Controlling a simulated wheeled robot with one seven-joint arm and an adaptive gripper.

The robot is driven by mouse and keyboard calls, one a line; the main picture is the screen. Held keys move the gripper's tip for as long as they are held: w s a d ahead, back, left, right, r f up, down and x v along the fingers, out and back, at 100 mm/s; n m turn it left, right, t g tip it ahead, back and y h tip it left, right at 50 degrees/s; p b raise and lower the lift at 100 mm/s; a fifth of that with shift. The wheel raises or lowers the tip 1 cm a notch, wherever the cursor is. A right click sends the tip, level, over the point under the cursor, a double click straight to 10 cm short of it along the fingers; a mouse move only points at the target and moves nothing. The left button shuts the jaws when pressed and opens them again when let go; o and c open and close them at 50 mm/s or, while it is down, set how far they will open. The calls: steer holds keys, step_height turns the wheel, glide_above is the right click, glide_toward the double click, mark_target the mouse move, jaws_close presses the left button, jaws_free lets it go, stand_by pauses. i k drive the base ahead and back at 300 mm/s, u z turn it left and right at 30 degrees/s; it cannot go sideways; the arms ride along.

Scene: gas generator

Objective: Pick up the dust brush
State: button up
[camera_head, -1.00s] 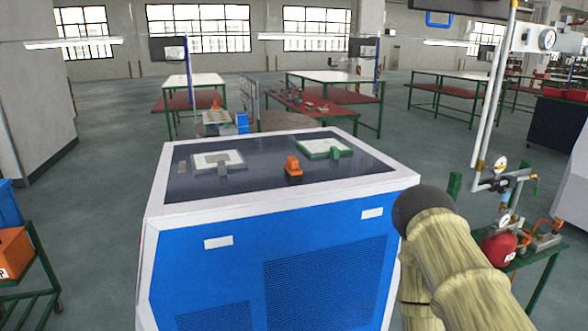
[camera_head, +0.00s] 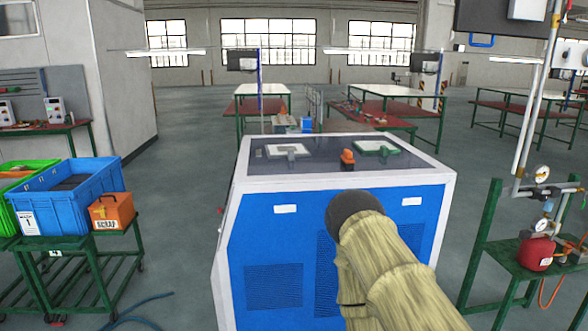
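I cannot make out a dust brush for certain. The blue and white generator cabinet (camera_head: 265,230) stands in front of me. On its dark top lie a pale panel with a grey handle-like piece (camera_head: 288,151), a small orange piece (camera_head: 347,157) and a pale panel with a green edge and handle-like piece (camera_head: 378,148). My arm, in a tan sleeve with a dark rounded end, covers part of the cabinet's front. My gripper is not visible.
At left, a green cart holds a blue crate (camera_head: 70,200), a green crate (camera_head: 28,170) and an orange scrap box (camera_head: 111,211). At right, a green stand holds a red tank (camera_head: 536,253) and gauges. Worktables (camera_head: 262,91) stand behind.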

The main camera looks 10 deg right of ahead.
mark_target(347, 160)
steer(key=u, duration=0.35)
steer(key=k, duration=0.15)
steer(key=z, duration=1.25)
steer(key=i, duration=1.35)
steer(key=u, duration=0.35)
